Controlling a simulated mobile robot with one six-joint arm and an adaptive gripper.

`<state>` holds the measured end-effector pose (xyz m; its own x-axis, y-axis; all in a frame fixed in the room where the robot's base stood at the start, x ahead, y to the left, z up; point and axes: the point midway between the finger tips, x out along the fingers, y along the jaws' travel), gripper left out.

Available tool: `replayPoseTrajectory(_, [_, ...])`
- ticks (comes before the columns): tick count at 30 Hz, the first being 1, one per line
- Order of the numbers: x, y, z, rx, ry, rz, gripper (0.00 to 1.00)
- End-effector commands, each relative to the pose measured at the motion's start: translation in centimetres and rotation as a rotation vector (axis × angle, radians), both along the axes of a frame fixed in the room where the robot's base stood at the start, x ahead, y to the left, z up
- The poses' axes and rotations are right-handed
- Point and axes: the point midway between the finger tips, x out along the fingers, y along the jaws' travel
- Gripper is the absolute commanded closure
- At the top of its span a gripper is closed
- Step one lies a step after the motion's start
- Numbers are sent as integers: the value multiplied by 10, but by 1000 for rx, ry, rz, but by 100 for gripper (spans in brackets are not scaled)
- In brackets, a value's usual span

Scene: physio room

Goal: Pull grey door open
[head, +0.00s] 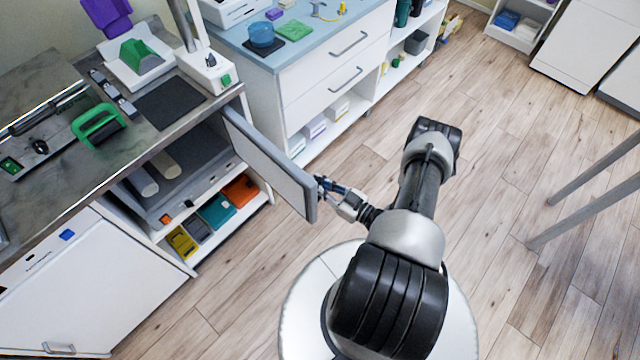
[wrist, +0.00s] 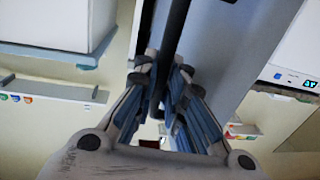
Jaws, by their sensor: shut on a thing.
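The grey door (head: 268,160) stands swung out from the cabinet below the left counter, its free edge toward my arm. My gripper (head: 324,188) is at that free edge, on the door's outer side. In the wrist view the gripper (wrist: 160,100) has its fingers closed around a dark bar-shaped handle (wrist: 172,40) that runs along the grey door (wrist: 225,45). In the head view the handle is mostly hidden by the fingers. Behind the door the cabinet is open and shows rolled items (head: 165,165) inside.
Below the opening, a shelf holds coloured boxes (head: 215,210). A white drawer unit (head: 335,70) stands close behind the door. A white cabinet (head: 90,285) is at lower left. The wooden floor (head: 500,130) to the right is clear up to grey table legs (head: 585,210).

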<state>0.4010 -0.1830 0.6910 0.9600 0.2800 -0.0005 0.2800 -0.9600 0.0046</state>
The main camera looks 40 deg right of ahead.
Motion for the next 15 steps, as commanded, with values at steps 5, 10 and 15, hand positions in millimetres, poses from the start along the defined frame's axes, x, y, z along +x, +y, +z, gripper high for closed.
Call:
replayPoseTrajectory(5, [0, 1, -2, 2, 6, 0, 100])
replayPoseTrajectory(10, [0, 0, -1, 2, 4, 0, 82])
replayPoseTrajectory(15, [0, 0, 0, 1, 1, 1, 80])
